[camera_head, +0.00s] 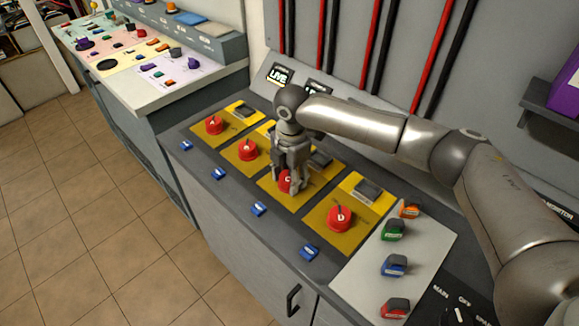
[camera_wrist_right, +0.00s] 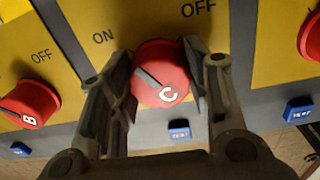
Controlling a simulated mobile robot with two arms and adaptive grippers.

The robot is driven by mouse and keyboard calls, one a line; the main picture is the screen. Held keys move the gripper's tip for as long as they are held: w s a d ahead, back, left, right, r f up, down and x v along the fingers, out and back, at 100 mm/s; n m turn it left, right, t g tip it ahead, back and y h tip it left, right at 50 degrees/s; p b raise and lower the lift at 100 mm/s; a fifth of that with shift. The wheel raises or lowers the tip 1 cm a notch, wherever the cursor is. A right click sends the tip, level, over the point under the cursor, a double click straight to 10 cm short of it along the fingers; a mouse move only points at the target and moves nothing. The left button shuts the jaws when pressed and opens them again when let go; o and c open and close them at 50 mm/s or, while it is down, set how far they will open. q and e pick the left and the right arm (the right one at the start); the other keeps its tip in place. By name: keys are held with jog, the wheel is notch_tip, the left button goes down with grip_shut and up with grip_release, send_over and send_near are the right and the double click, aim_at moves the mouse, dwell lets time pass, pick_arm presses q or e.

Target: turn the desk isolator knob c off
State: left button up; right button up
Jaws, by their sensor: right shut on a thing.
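Knob C is a red round knob on a yellow plate in the desk row; in the head view its red side (camera_head: 284,182) shows between my fingers. In the right wrist view knob C (camera_wrist_right: 168,88) is seen from above, with its grey pointer bar towards the upper left, on the side of the printed ON. OFF is printed to the upper right. My right gripper (camera_head: 292,188) reaches down over the knob. In the wrist view its fingers (camera_wrist_right: 166,92) are shut on the knob from both sides. My left gripper is in neither view.
Red knobs A (camera_head: 214,125), B (camera_head: 247,149) and D (camera_head: 340,218) stand on neighbouring yellow plates. Blue tags, one here (camera_head: 259,209), lie along the desk front. A pale board (camera_head: 425,255) with several coloured pieces lies at right. Red and black cables run up the wall behind.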

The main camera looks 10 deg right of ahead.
jog(key=m+p, duration=0.6)
jog(key=p, duration=0.1)
jog(key=m+p, duration=0.3)
jog(key=shift+s+r+p, duration=0.2)
jog(key=shift+r+p, duration=0.05)
jog(key=shift+p, duration=0.05)
jog(key=m+p, duration=0.3)
jog(key=m, duration=0.1)
jog(key=shift+f, duration=0.15)
jog(key=shift+f+m+h+p, duration=0.1)
jog(key=shift+m+h+p, duration=0.2)
jog(key=shift+m+p, duration=0.55)
jog(key=shift+m, duration=0.25)
jog(key=o, duration=1)
